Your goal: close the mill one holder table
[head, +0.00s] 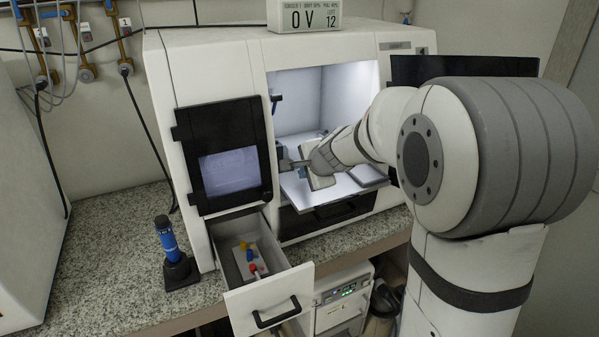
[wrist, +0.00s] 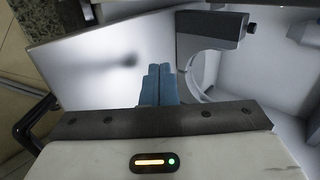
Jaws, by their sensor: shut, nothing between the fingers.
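The mill's holder table appears to be the pale flat plate (head: 292,188) that juts out of the lit chamber opening in the head view. In the wrist view a pale flat surface (wrist: 90,68), probably the same plate, lies below and left of my fingers. A dark grey block with a curved, C-shaped holder (wrist: 212,30) is right of my fingertips in that view. My gripper (wrist: 160,70) has its blue fingers together and empty, above the pale surface. Whether they touch anything is unclear. In the head view my wrist and gripper (head: 303,171) are at the chamber opening and partly hide the plate.
The mill (head: 215,65) has a dark windowed door (head: 228,160) left of the opening. Below it an open drawer (head: 268,300) holds small coloured items. A blue tool in a stand (head: 170,245) is on the speckled counter (head: 110,240). A display box (head: 305,15) sits on top.

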